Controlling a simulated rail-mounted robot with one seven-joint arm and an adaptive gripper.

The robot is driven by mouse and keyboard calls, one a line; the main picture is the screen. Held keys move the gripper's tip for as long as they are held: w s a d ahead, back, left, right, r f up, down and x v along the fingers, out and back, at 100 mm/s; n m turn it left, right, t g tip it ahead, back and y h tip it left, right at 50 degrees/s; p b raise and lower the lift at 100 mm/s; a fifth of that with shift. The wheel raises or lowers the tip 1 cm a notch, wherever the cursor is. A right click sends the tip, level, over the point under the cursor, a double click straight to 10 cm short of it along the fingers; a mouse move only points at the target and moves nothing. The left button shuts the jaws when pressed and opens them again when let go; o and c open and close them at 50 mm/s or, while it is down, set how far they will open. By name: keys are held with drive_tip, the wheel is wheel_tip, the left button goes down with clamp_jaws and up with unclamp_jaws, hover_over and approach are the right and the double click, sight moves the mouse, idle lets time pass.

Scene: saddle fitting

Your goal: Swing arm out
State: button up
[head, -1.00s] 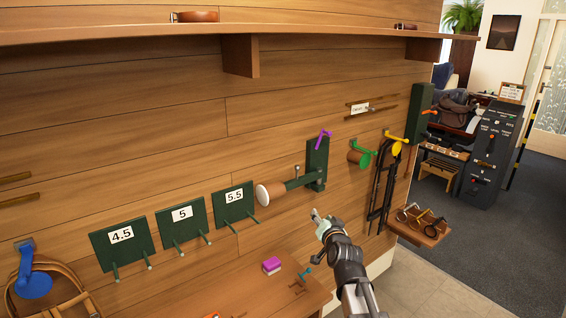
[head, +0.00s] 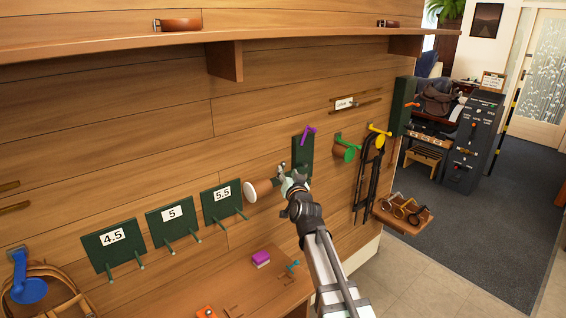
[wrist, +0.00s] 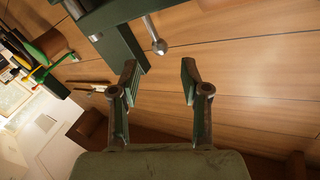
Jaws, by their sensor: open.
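The swing arm is on the wooden wall. It has a brown round end with a pale disc face (head: 250,192) and hangs from a green wall bracket (head: 302,150) with a purple lever (head: 307,135) at its top. My gripper (head: 284,174) is in front of the arm, between the round end and the bracket, and hides part of the arm. In the wrist view, my open gripper (wrist: 159,82) has nothing between its fingers. A green bar (wrist: 122,45) with a metal ball-ended pin (wrist: 158,46) lies just beyond the fingertips; I cannot tell whether they touch.
Green boards marked 4.5 (head: 113,252), 5 (head: 173,226) and 5.5 (head: 223,204) with pegs stand left. Green (head: 346,149) and yellow (head: 379,134) hooks are right, with dark straps below. A wooden shelf (head: 120,45) runs above; a table (head: 235,289) is below.

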sight(284, 165)
drive_tip(key=w, duration=0.3)
drive_tip(key=w+a+p, duration=0.1)
drive_tip(key=w, duration=0.3)
drive_tip(key=shift+w+a, duration=0.1)
drive_tip(key=shift+a, duration=0.1)
clamp_jaws()
